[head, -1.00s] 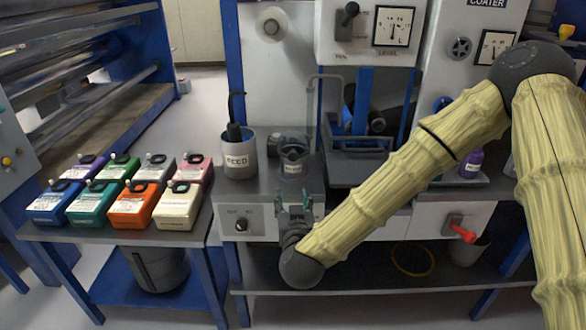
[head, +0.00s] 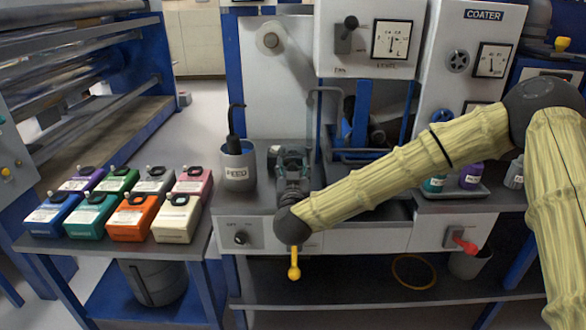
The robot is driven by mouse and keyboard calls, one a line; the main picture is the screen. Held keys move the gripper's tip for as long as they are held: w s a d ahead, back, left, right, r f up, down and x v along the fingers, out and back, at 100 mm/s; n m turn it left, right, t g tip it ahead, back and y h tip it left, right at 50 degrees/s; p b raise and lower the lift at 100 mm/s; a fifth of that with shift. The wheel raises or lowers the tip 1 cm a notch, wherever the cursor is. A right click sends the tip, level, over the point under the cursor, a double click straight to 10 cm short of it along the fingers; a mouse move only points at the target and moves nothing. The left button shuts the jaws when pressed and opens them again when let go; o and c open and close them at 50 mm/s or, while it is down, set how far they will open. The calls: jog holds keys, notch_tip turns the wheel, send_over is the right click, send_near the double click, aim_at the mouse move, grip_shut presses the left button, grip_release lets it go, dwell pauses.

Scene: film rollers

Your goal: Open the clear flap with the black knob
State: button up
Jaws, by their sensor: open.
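My gripper (head: 290,153) is above the bench top, between the FEED pot and the blue-framed coater opening. Its fingers are apart, and I see nothing held between them. I cannot clearly make out the clear flap. The blue-framed opening (head: 364,112) under the level panel has dark parts in it, among them a dark rounded shape (head: 378,132). I cannot tell whether that is the flap's black knob. My sleeved forearm passes in front of the lower right of this area and hides part of it.
A grey FEED pot (head: 238,170) with a dark tool stands left of my gripper. A bent pipe (head: 316,105) rises just behind it. A yellow handle (head: 294,266) hangs below the bench front. A red handle (head: 464,245) is at right. Several coloured boxes (head: 130,217) fill the left table.

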jog(key=shift+w, duration=0.45)
grip_shut()
jog(key=shift+d+r+p, duration=0.1)
jog(key=shift+r+p, duration=0.15)
jog(key=shift+p, duration=0.2)
